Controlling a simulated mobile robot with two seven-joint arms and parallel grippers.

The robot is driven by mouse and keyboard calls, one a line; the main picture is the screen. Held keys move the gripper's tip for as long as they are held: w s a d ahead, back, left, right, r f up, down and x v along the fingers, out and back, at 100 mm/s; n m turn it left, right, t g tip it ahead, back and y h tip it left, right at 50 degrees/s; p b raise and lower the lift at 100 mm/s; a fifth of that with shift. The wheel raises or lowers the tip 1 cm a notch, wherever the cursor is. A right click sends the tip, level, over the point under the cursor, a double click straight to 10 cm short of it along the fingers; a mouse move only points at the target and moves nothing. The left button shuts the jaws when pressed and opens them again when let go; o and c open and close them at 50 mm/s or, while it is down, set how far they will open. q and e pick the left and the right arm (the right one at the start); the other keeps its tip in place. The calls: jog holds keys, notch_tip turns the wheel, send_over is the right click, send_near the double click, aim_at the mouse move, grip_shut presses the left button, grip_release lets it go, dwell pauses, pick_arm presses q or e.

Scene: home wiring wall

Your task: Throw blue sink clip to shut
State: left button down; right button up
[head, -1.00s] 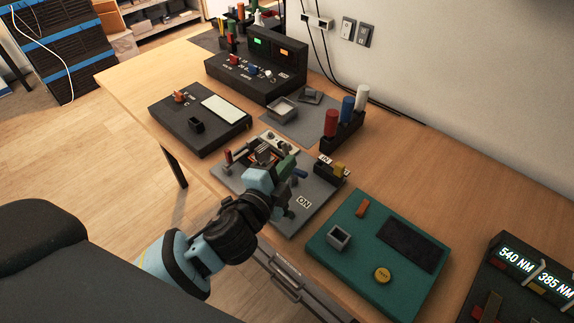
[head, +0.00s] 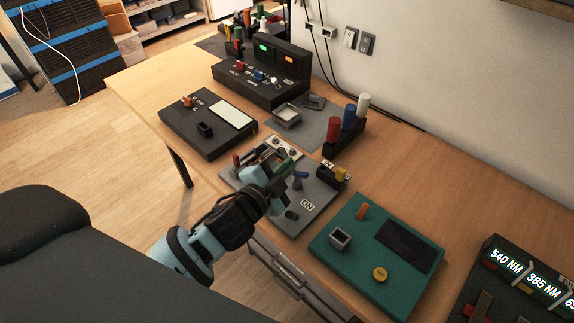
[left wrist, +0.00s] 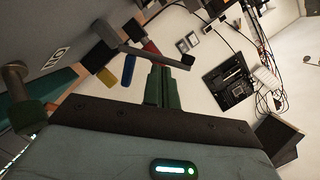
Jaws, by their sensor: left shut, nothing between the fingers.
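The grey board (head: 318,193) with an "ON" label lies on the wooden table. A small blue piece, which looks like the blue sink clip (head: 300,175), stands on it; whether it is open or shut I cannot tell. A blue piece (left wrist: 128,69) also shows in the left wrist view, left of the fingers. My left gripper (head: 285,166) is over the board, just left of the blue piece. Its green fingers (left wrist: 162,70) are together and empty. A grey bar with a dark end (left wrist: 150,55) crosses near the fingertips. My gripper hides part of the board. My right gripper is out of view.
A green board (head: 340,268) lies to the right, and a black board (head: 190,140) to the left. A rack with red, blue and white cylinders (head: 345,138) stands behind.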

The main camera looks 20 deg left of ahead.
pick_arm(q)
jog(key=shift+w+a+r+n+g+h+p, duration=0.15)
jog(key=shift+a+n+p, duration=0.2)
jog(key=shift+n+p, duration=0.25)
jog(key=shift+w+a+f+n+g+h+p, duration=0.15)
jog(key=shift+a+n+p, duration=0.15)
jog(key=shift+n+p, duration=0.25)
jog(key=shift+w+a+f+n+p, duration=0.2)
jog(key=shift+a+n+p, duration=0.2)
jog(key=shift+n, duration=0.35)
jog(key=shift+a+f+n+g+h+p, duration=0.3)
jog(key=shift+f+n+h, duration=0.1)
jog(key=shift+n, duration=0.3)
jog(key=shift+w+a+f+n+h, duration=0.15)
jog(key=shift+f+n, duration=0.1)
jog(key=shift+n, duration=0.15)
jog(key=shift+s+a+f+n+h, duration=0.1)
jog(key=shift+f+n+h, duration=0.1)
jog(key=shift+n, duration=0.2)
jog(key=shift+w+a+f+p, duration=0.1)
jog(key=shift+f+p, duration=0.2)
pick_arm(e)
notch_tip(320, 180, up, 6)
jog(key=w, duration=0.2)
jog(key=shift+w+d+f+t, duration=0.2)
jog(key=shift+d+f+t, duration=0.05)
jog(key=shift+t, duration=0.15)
